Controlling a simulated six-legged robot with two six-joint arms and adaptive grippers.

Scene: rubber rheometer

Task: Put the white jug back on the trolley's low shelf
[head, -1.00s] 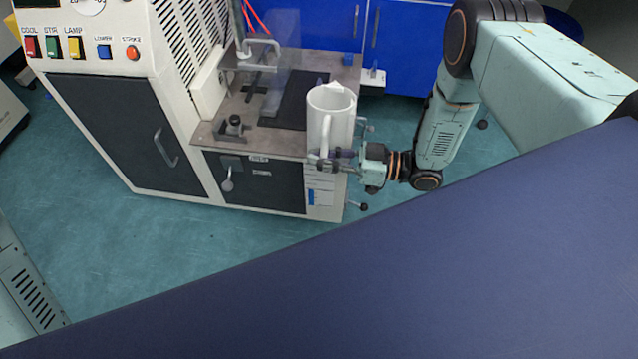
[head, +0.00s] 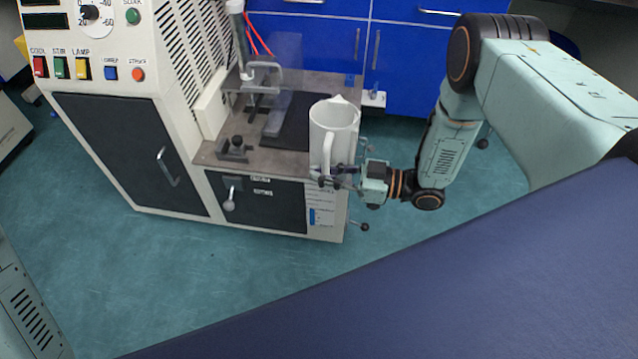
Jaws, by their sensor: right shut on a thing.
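The white jug (head: 337,128) is upright in the head view, in front of the right end of the machine's top. Its handle faces me. My right gripper (head: 333,177) is shut on the jug low down at its handle. The jug overlaps the machine's worktop in the picture; I cannot tell whether it touches it. The trolley and its low shelf cannot be made out in this view. My left gripper is not in view.
The white machine with a control panel (head: 105,78) stands at the left, with a grey worktop (head: 210,152) and dark doors. Blue cabinets (head: 410,65) stand behind. Small knobs (head: 364,227) stick out at the machine's right side. The teal floor (head: 240,285) in front is clear.

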